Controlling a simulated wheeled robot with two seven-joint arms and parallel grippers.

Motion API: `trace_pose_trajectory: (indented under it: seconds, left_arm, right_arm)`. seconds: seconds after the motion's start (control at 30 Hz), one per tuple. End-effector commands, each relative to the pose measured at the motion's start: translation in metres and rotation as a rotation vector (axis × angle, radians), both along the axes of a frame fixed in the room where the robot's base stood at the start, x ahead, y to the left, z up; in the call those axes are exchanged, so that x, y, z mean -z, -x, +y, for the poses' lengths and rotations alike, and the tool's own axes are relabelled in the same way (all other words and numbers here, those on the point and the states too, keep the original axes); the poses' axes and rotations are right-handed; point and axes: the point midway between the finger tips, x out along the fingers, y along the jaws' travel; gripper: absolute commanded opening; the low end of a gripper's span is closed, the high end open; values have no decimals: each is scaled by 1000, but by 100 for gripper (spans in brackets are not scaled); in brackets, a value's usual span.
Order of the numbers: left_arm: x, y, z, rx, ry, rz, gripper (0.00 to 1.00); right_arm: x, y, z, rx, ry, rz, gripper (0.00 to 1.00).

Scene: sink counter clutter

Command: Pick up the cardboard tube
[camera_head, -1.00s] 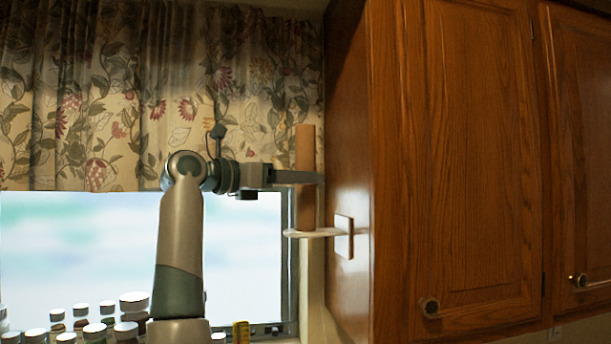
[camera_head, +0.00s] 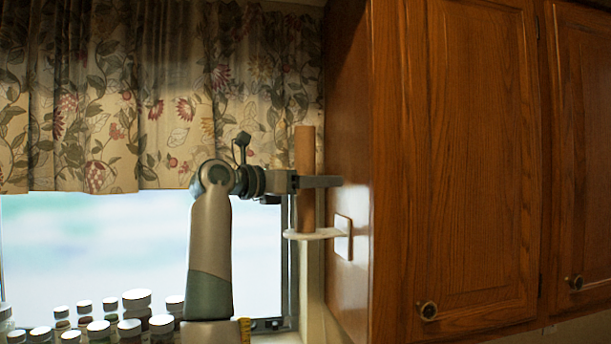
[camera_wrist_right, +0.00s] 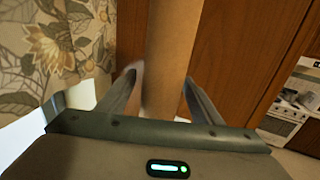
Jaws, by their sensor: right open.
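The brown cardboard tube (camera_head: 305,150) stands upright in a white holder (camera_head: 318,234) fixed to the cabinet's side panel. My right gripper (camera_head: 320,182) is level with the tube's middle, its fingers reaching past it toward the cabinet. In the right wrist view the tube (camera_wrist_right: 172,45) runs between the two fingers of the open gripper (camera_wrist_right: 159,79). Small gaps show on both sides, so it is not clamped. My left gripper is in neither view.
The wooden cabinet (camera_head: 455,150) stands close on the right. A floral curtain (camera_head: 100,90) hangs behind over a bright window (camera_head: 100,240). Several white-lidded jars (camera_head: 136,300) stand at the lower left. A stove (camera_wrist_right: 290,105) shows at the right of the wrist view.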

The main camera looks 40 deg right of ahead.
Motion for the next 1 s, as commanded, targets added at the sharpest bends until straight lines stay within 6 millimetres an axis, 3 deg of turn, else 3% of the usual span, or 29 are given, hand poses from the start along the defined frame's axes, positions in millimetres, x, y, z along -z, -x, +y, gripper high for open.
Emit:
trace_pose_trajectory:
  seconds: [0.37, 0.5, 0.57, 1.0]
  left_arm:
    - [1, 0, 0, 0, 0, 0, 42]
    - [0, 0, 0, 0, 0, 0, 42]
    - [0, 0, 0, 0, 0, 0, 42]
    - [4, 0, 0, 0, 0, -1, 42]
  right_arm:
    - [0, 0, 0, 0, 0, 0, 60]
    - [0, 0, 0, 0, 0, 0, 26]
    - [0, 0, 0, 0, 0, 0, 16]
    - [0, -1, 1, -1, -1, 0, 16]
